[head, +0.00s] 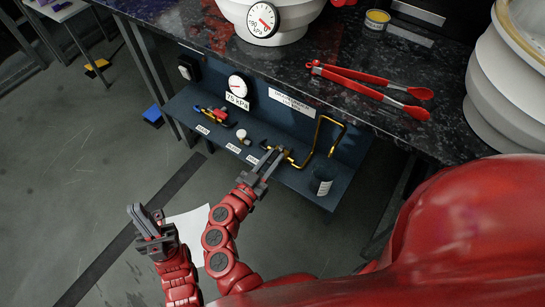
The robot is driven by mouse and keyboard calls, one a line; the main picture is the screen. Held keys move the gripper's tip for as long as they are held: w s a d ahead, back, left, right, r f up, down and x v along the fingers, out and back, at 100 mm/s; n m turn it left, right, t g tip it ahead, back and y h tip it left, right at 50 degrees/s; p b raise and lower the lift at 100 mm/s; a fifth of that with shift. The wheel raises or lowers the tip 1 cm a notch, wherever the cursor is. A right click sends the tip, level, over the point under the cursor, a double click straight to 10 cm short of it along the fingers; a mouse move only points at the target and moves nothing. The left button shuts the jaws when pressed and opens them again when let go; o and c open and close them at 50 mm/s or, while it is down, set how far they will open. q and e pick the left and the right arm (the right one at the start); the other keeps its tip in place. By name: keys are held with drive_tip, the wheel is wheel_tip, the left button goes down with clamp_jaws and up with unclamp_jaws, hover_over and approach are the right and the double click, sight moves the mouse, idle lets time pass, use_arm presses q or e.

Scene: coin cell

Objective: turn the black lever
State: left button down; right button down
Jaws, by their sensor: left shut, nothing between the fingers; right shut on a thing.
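My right gripper (268,160) reaches the low blue shelf and is shut at the brass valve fitting (290,158) at the lower end of the bent brass pipe (317,135). Its fingers appear to hold the black lever there; the lever is small and mostly hidden by the fingers. My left gripper (140,214) is shut and empty, over the floor to the left of my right arm, apart from the shelf.
Red tongs (370,85) lie on the dark counter (300,50) above.

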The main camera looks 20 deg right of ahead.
drive_tip(key=shift+s+d+r+n+t+y+p, duration=0.1)
drive_tip(key=shift+s+r+n+t+y+p, duration=0.2)
drive_tip(key=shift+p, duration=0.35)
drive_tip(key=n+t+y+p, duration=0.2)
drive_tip(key=p, duration=0.1)
drive_tip(key=d+t+y+p, duration=0.1)
drive_tip(key=shift+s+n, duration=0.3)
drive_tip(key=shift+n, duration=0.1)
drive_tip(key=shift+d+f+n+t+y+p, duration=0.15)
drive_tip(key=shift+n+t+y+p, duration=0.3)
drive_tip(key=shift+y, duration=0.25)
drive_tip(key=shift+s+f+n+t+y, duration=0.15)
drive_tip(key=shift+n+t+y, duration=0.15)
drive_tip(key=shift+y, duration=0.2)
drive_tip(key=shift+s+d+f+n+t+y, duration=0.15)
drive_tip(key=shift+n+t+y, duration=0.1)
drive_tip(key=shift+n+y, duration=0.25)
drive_tip(key=shift+w+d+r+n+t+y, duration=0.1)
drive_tip(key=shift+d+n+t+y, duration=0.1)
drive_tip(key=shift+n+y, duration=0.25)
drive_tip(key=shift+s+d+n+t+y+b, duration=0.15)
drive_tip(key=shift+n+y+b, duration=0.35)
drive_tip(key=shift+y, duration=0.55)
drive_tip(key=shift+w+d+n+t+y+b, duration=0.1)
drive_tip(key=shift+d+n+t+y+b, duration=0.2)
drive_tip(key=shift+n+y, duration=0.5)
